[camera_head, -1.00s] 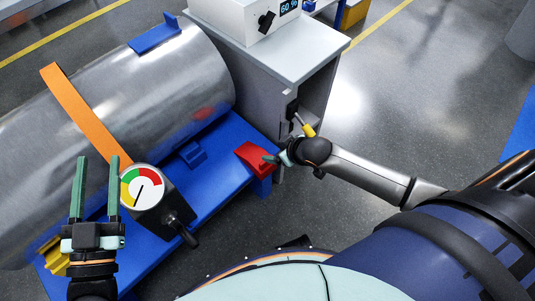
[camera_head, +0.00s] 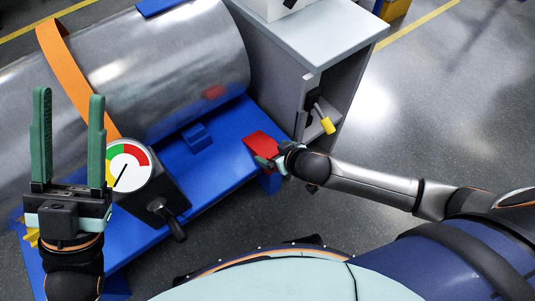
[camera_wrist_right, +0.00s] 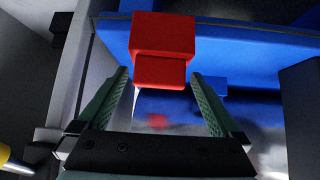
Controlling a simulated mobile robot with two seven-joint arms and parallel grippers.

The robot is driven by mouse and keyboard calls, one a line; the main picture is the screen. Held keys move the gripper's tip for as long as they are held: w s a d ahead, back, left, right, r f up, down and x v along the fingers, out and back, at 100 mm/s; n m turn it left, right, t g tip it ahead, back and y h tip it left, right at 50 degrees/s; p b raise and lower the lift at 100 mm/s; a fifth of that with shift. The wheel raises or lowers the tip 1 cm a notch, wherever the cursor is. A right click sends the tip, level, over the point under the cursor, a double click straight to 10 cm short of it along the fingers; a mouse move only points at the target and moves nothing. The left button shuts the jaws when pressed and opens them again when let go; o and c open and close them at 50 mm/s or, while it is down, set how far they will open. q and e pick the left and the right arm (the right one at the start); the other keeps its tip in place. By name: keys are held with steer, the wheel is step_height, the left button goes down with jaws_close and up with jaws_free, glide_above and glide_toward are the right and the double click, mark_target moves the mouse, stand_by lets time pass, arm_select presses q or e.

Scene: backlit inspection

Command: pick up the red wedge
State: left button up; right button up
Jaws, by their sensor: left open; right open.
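The red wedge (camera_head: 261,145) lies on the blue bench (camera_head: 226,165) near its right end. In the right wrist view the red wedge (camera_wrist_right: 163,45) shows just beyond the fingertips, roughly centred between them. My right gripper (camera_head: 270,161) is at the near side of the wedge; its green fingers are open in the right wrist view (camera_wrist_right: 160,80). I cannot tell whether a finger touches the wedge. My left gripper (camera_head: 69,100) is open and empty, with its fingers pointing up the picture in front of the metal cylinder, far left of the wedge.
A large metal cylinder (camera_head: 180,70) with an orange strap (camera_head: 75,80) lies on the bench. A gauge box (camera_head: 150,190) stands at the front. A grey cabinet (camera_head: 305,65) with a yellow-handled lever (camera_head: 326,124) stands right of the wedge. A blue block (camera_head: 197,137) is left of it.

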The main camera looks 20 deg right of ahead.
mark_target(270, 152)
steer(key=b+x, duration=0.1)
steer(key=x, duration=0.1)
steer(key=b+x, duration=0.1)
steer(key=x, duration=0.1)
steer(key=shift+s+d+f+b, duration=0.1)
steer(key=shift+f+b, duration=0.25)
steer(key=shift+b, duration=0.05)
steer(key=shift+w+f, duration=0.35)
steer(key=shift+w, duration=0.1)
arm_select(q)
steer(key=f, duration=0.3)
steer(key=shift+w+d+f+n, duration=0.1)
steer(key=shift+d+f+n, duration=0.1)
steer(key=shift+n, duration=0.2)
arm_select(e)
steer(key=shift+c, duration=0.2)
steer(key=c, duration=1.4)
steer(key=shift+r, duration=0.1)
arm_select(q)
steer(key=shift+r, duration=0.15)
arm_select(e)
steer(key=shift+r, duration=0.1)
